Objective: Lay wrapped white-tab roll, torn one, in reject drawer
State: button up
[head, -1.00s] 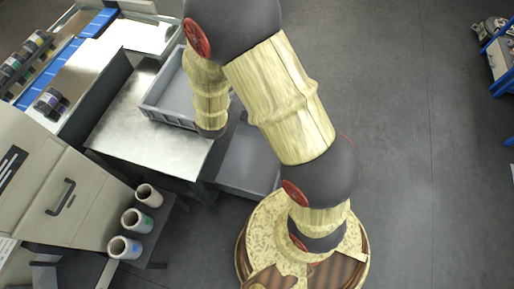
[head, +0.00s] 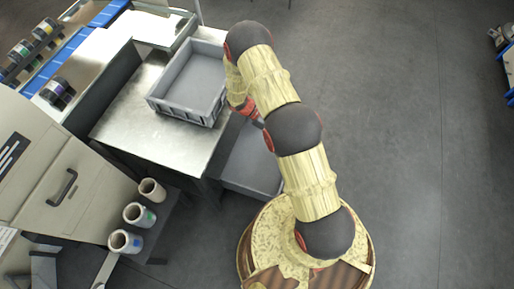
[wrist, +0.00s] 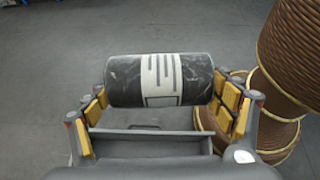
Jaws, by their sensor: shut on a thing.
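A dark wrapped roll (wrist: 122,82) with a white band and black marks lies crosswise in my gripper (wrist: 163,103) in the wrist view. The fingers are shut on its two ends. I cannot make out a tear or a tab colour. A grey open drawer (head: 237,180) juts out low beside the metal table in the head view. A grey drawer-like edge (wrist: 150,134) shows below the roll in the wrist view. In the head view my arm hides most of the gripper and all of the roll.
An empty grey crate (head: 155,103) stands on the metal table (head: 120,130) above the drawer. Several pale rolls stand on a dark shelf, one with a green mark (head: 133,213). A cabinet (head: 50,170) is at left.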

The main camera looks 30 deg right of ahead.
jog(key=a+f+m+y+b, duration=0.1)
jog(key=a+f+m+y, duration=0.7)
jog(key=f, duration=0.3)
jog(key=a+f+m+y+b, duration=0.1)
jog(key=a+f+m+y, duration=0.55)
jog(key=f+m, duration=0.4)
jog(key=w+d+f+m+t+y+b, duration=0.2)
jog(key=w+d+f+m+t+y, duration=0.1)
jog(key=w+f+m+t, duration=0.95)
jog(key=shift+w+d+f+m+t+h+b, duration=0.35)
jog(key=shift+w+d+f+m+b, duration=0.65)
jog(key=shift+f, duration=1.65)
jog(key=shift+w+d+f+m+t+h+b, duration=0.3)
jog(key=shift+w+d+f+m+b, duration=0.75)
jog(key=shift+f, duration=1.6)
jog(key=shift+w+d+f+m+t+h+b, duration=0.2)
jog(key=shift+w+d+f+m+h+b, duration=0.8)
jog(key=shift+f, duration=1.65)
jog(key=shift+w+a+f+n+y+b, duration=0.2)
jog(key=shift+a+f+n+y+b, duration=0.1)
jog(key=shift+a+f+y, duration=0.25)
jog(key=o, duration=1.4)
